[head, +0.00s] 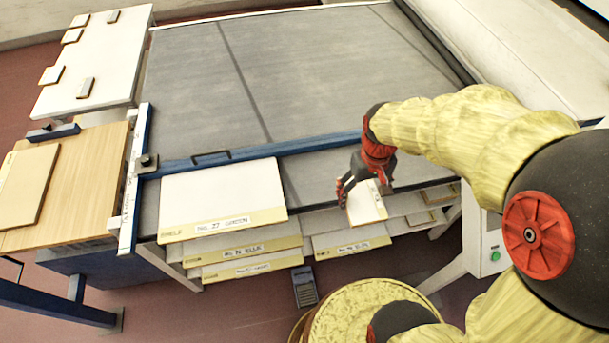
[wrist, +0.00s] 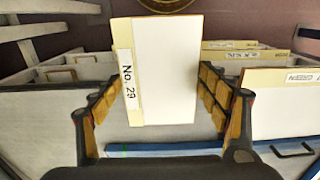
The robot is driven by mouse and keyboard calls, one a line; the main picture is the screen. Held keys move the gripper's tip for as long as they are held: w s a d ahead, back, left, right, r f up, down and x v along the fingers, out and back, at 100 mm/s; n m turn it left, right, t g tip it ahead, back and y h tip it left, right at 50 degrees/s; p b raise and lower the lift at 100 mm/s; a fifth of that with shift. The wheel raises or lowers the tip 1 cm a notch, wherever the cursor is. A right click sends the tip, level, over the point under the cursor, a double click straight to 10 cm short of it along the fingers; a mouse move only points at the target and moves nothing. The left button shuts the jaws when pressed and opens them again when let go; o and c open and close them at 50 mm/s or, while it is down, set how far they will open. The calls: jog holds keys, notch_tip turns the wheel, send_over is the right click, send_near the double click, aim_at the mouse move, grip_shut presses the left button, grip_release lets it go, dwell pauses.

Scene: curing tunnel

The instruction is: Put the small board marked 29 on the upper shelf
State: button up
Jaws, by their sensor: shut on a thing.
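The small board marked "No. 29" (wrist: 165,75) is white with a cream labelled edge. It is between the two fingers of my gripper (wrist: 160,92), which is shut on it. In the head view, the board (head: 366,205) hangs below my gripper (head: 363,183), tilted, in front of the blue rail. Grey shelves (head: 408,203) show in tiers under the front of the grey bed, partly covered by large boards. The board appears above or in front of the shelves; I cannot tell its gap to them.
A large cream-edged board (head: 222,195) lies at the front left, with others (head: 252,267) below it. Another (head: 350,243) lies under my gripper. A blue rail (head: 265,147) crosses the front. A white table (head: 100,50) holds several small pieces.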

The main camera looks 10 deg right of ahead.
jog(key=w+f, duration=0.3)
jog(key=w, duration=0.1)
jog(key=w+a+f+b, duration=0.1)
jog(key=w+f, duration=0.2)
jog(key=w, duration=0.2)
jog(key=w+f+b, duration=0.1)
jog(key=w+f, duration=0.2)
jog(key=w, duration=0.1)
jog(key=shift+w+a+f, duration=0.2)
jog(key=shift+w+a, duration=0.1)
jog(key=shift+a, duration=0.05)
jog(key=shift+w+f, duration=0.1)
jog(key=shift+f, duration=0.15)
jog(key=shift+w+f+b, duration=0.1)
jog(key=shift+f+b, duration=0.35)
jog(key=shift+f, duration=1.1)
jog(key=shift+f, duration=0.1)
jog(key=o, duration=1.1)
jog(key=shift+o, duration=0.6)
